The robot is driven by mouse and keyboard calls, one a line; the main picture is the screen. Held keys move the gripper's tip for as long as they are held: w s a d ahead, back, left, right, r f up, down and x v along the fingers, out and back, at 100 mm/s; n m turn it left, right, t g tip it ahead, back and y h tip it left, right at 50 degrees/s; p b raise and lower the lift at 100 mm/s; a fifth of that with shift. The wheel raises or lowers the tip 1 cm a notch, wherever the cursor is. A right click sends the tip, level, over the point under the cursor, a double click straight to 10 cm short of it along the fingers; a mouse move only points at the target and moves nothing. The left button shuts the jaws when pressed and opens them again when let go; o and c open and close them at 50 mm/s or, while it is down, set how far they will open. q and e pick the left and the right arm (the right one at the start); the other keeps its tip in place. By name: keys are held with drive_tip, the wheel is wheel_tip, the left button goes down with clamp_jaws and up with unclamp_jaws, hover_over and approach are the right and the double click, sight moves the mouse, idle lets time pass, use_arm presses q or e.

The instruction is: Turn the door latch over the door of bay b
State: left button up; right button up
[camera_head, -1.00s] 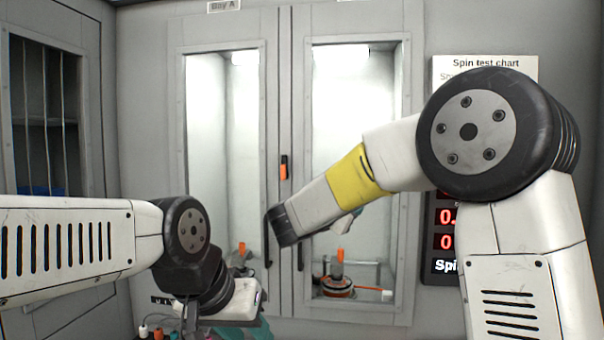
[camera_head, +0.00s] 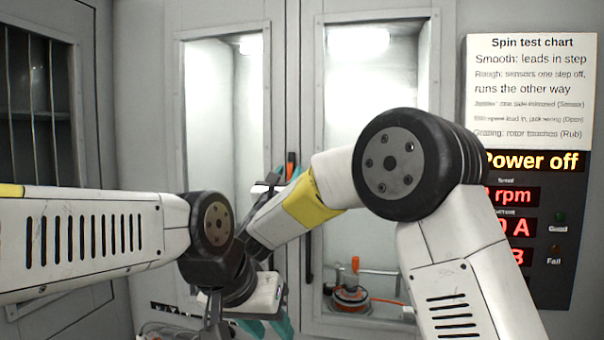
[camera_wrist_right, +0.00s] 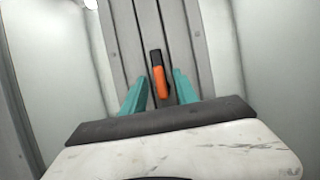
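The door latch (camera_head: 291,165) is a small upright orange and black handle on the grey strip between the two glazed doors. In the right wrist view the latch (camera_wrist_right: 159,77) stands upright, black at the top and orange below. My right gripper (camera_head: 281,174) is at the latch, partly hidden by its own arm. Its teal fingers (camera_wrist_right: 160,92) are apart, one on each side of the latch, with gaps between. The right-hand door (camera_head: 312,210) looks closed. My left gripper (camera_head: 267,326) hangs low at the bottom, its teal fingers apart and seemingly empty.
Behind the right-hand door's glass is an orange and dark motor fixture (camera_head: 350,298). Dark vertical door handles (camera_head: 309,258) sit below the latch. A spin test chart (camera_head: 530,90) and a display reading "Power off" (camera_head: 530,162) are at right. A barred cabinet (camera_head: 40,110) is at left.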

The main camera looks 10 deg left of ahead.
drive_tip(key=shift+w+r, duration=0.15)
drive_tip(key=shift+w, duration=0.05)
clamp_jaws()
drive_tip(key=shift+m, duration=0.4)
drive_tip(key=m+h, duration=0.1)
drive_tip(key=m, duration=0.1)
drive_tip(key=m+h, duration=0.2)
drive_tip(key=m, duration=0.1)
drive_tip(key=shift+d+g, duration=0.15)
drive_tip(key=shift+g, duration=0.15)
drive_tip(key=m+h, duration=0.1)
drive_tip(key=m, duration=0.2)
drive_tip(key=m+g+h, duration=0.1)
drive_tip(key=m, duration=0.2)
drive_tip(key=shift+d+m+g+h, duration=0.15)
drive_tip(key=shift+m+g+h, duration=0.15)
drive_tip(key=shift+h, duration=0.1)
drive_tip(key=m, duration=0.1)
drive_tip(key=m+g, duration=0.1)
drive_tip(key=m, duration=0.1)
drive_tip(key=m+g+h, duration=0.1)
drive_tip(key=m, duration=0.1)
drive_tip(key=shift+d+f, duration=0.1)
drive_tip(key=shift+f, duration=0.2)
drive_tip(key=m+g, duration=0.1)
drive_tip(key=m, duration=0.4)
drive_tip(key=shift+f+g, duration=0.2)
drive_tip(key=shift+g, duration=0.2)
